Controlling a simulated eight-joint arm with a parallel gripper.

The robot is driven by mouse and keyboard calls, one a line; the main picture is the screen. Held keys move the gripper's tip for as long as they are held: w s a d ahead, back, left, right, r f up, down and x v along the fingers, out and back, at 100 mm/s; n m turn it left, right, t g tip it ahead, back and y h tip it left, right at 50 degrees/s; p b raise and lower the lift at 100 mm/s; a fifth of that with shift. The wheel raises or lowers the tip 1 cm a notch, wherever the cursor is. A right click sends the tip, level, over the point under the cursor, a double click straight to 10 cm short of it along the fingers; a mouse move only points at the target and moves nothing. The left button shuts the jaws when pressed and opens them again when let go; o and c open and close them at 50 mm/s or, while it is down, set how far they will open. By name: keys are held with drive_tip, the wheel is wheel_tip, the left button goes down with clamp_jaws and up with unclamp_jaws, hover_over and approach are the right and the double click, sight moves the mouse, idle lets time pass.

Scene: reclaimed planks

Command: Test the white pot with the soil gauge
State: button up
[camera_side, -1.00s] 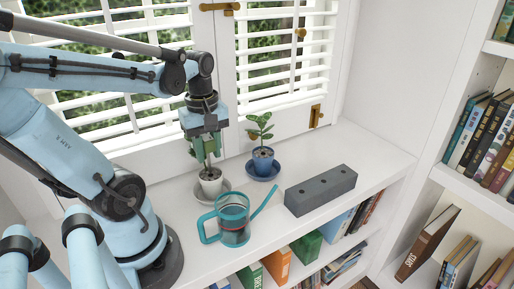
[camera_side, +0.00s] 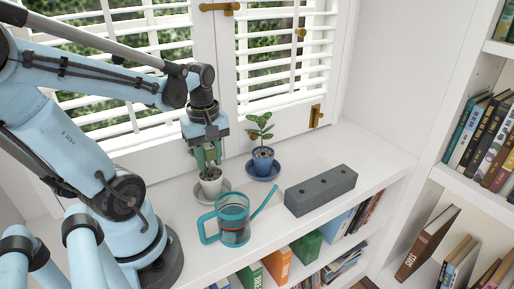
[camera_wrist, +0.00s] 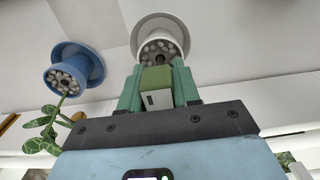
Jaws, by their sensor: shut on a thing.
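The white pot (camera_side: 211,186) stands upright on a saucer on the white sill, with pebbly soil on top. It shows at the top of the wrist view (camera_wrist: 160,28). My gripper (camera_side: 208,162) is right above this pot, pointing down. Its green fingers (camera_wrist: 157,70) are shut on the soil gauge, whose green head (camera_wrist: 155,80) shows between them in the wrist view. The gauge's lower end is hidden by its head and the fingers, so I cannot tell how far it is into the soil.
A blue pot (camera_side: 262,163) with a leafy plant stands behind and right of the white pot. A teal watering can (camera_side: 233,224) stands in front. A grey block (camera_side: 320,191) with holes lies to the right. Slatted shutters (camera_side: 285,60) are behind.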

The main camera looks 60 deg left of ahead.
drive_tip(key=shift+f, duration=0.95)
drive_tip(key=o, duration=1.1)
drive_tip(key=shift+r, duration=0.1)
drive_tip(key=shift+r, duration=5.95)
drive_tip(key=shift+r, duration=0.1)
wheel_tip(320, 180, up, 9)
drive_tip(key=shift+w+f, duration=0.1)
drive_tip(key=shift+f, duration=0.1)
